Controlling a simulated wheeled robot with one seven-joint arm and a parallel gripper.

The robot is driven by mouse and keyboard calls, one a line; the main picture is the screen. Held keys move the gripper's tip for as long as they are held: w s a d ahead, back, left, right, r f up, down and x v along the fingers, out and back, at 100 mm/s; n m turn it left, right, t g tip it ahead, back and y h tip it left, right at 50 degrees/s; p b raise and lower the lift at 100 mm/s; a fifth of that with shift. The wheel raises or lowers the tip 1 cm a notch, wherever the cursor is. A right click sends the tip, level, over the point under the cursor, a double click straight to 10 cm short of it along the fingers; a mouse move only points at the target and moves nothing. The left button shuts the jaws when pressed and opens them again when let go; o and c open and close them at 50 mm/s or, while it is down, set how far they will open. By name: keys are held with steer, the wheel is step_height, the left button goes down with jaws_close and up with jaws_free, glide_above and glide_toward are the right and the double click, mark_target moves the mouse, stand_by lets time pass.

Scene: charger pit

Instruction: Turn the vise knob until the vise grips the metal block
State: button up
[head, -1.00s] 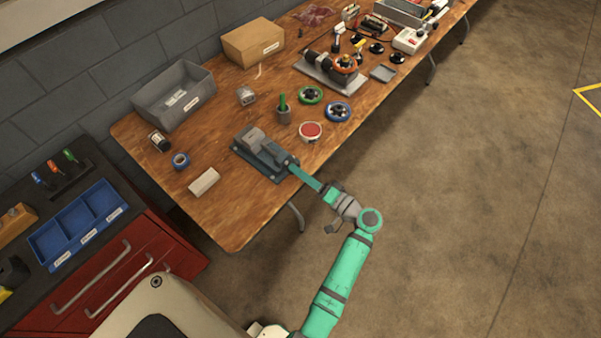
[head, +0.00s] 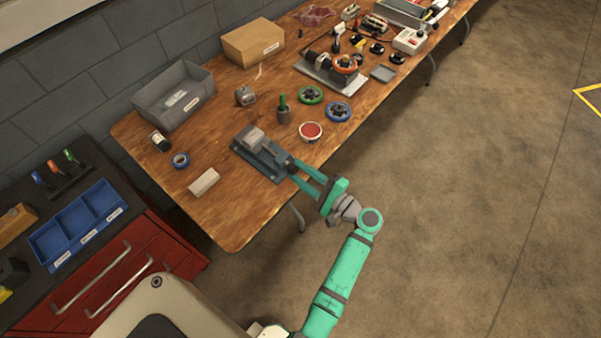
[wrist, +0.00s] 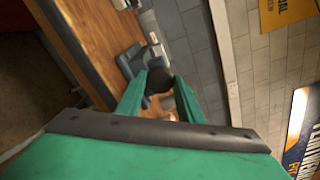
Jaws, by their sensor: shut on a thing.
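The grey-blue vise (head: 268,158) is on the wooden table near its front edge. A lighter grey block-like shape (head: 253,137) is at its far end; I cannot tell whether this is the metal block or a jaw, nor see any gap there. The dark round vise knob (wrist: 158,82) faces the wrist camera. My gripper (wrist: 160,84) has its two green fingers on either side of the knob, shut on it. In the head view my gripper (head: 297,171) reaches the vise from the front right, and its fingertips partly hide the knob.
A pale block (head: 204,181) and a blue tape roll (head: 181,160) lie left of the vise. A round red-topped tin (head: 311,131) and a blue handwheel (head: 338,111) are to its right. A grey bin (head: 174,94) stands behind. Floor in front is clear.

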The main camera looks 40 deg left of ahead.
steer(key=m, duration=0.4)
steer(key=shift+m, duration=1.9)
steer(key=shift+m, duration=0.3)
steer(key=o, duration=1.1)
steer(key=shift+c, duration=0.2)
steer(key=shift+w, duration=0.1)
steer(key=d, duration=1.1)
steer(key=shift+s, duration=0.45)
steer(key=shift+a, duration=0.1)
